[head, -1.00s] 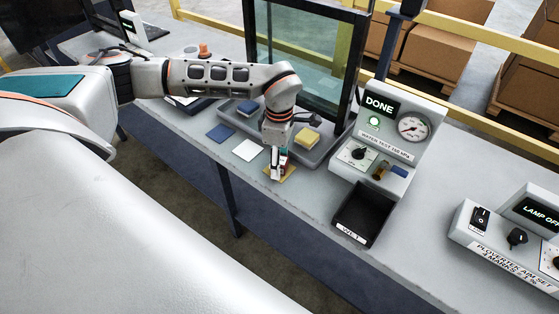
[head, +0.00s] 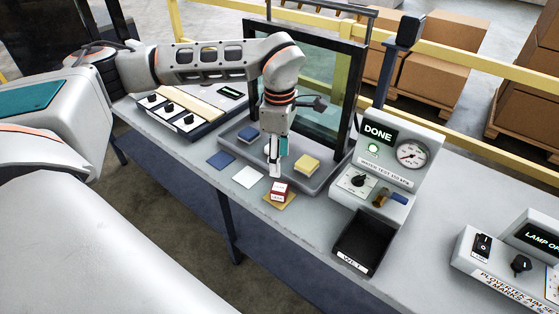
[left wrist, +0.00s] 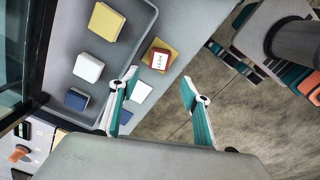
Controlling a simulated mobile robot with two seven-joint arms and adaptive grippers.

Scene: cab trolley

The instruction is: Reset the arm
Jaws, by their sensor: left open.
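My left arm (head: 215,66) comes in from the left and bends down over the bench. My left gripper (head: 277,172) is open and empty, above the front edge of the grey tray and just behind a red block. Its two spread fingers also show in the left wrist view (left wrist: 160,77). The red block (head: 280,189) with a white label sits on a yellow square (head: 287,201) on the bench; in the left wrist view the block (left wrist: 160,59) is apart from the fingers. My right gripper is in neither view.
The grey tray (head: 318,182) holds a yellow block (head: 306,164), a blue block (head: 247,134) and a white block (left wrist: 88,67). Blue (head: 220,160) and white (head: 248,177) squares lie in front. A glass-panelled frame (head: 347,100), a "DONE" gauge unit (head: 400,185) and a black bin (head: 362,240) stand rightward.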

